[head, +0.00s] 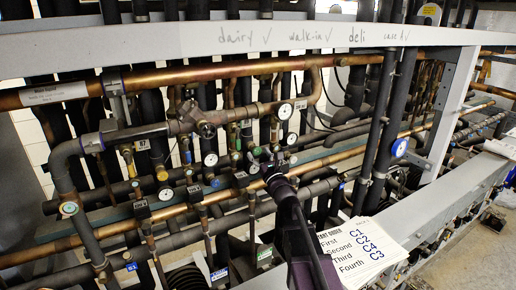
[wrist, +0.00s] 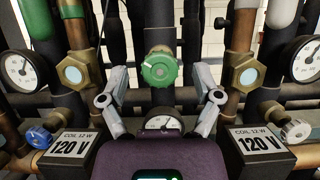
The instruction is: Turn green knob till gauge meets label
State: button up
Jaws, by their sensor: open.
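The green knob (wrist: 160,69) is round and faces me in the upper middle of the wrist view. My gripper (wrist: 160,80) is open, with one grey finger on each side of the knob and a visible gap to it on both sides. I cannot tell how far its fingertips are from the knob in depth. A dial gauge (wrist: 163,123) sits below the knob, its lower part hidden by my gripper's body. In the head view my gripper (head: 264,166) is among the pipes, and I cannot pick out the knob there with certainty. I cannot tell which label is meant.
More gauges stand at left (wrist: 20,70) and right (wrist: 304,60), beside brass sight-glass fittings. Copper pipes (head: 180,75) and a white beam (head: 230,38) cross the rack.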

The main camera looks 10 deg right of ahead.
jog(key=shift+w+a+r, duration=0.25)
jog(key=shift+w, duration=0.4)
grip_shut()
jog(key=shift+n+y, duration=0.3)
jog(key=shift+n, duration=0.3)
jog(key=n+g+y, duration=0.1)
jog(key=n, duration=0.2)
jog(key=shift+d+r+n+y+p, duration=0.1)
jog(key=shift+r+n+y+p, duration=0.05)
jog(key=shift+n+y+p, duration=0.2)
jog(key=n+g+y, duration=0.1)
jog(key=n, duration=0.1)
jog(key=n+y+p, duration=0.1)
jog(key=n, duration=0.2)
jog(key=shift+g, duration=0.4)
jog(key=n+g+y+p, duration=0.1)
jog(key=n+g+p, duration=0.1)
jog(key=n, duration=0.3)
jog(key=shift+n, duration=0.25)
jog(key=shift+n+g+p, duration=0.75)
jog(key=shift+n+g, duration=0.05)
jog(key=shift+n, duration=0.8)
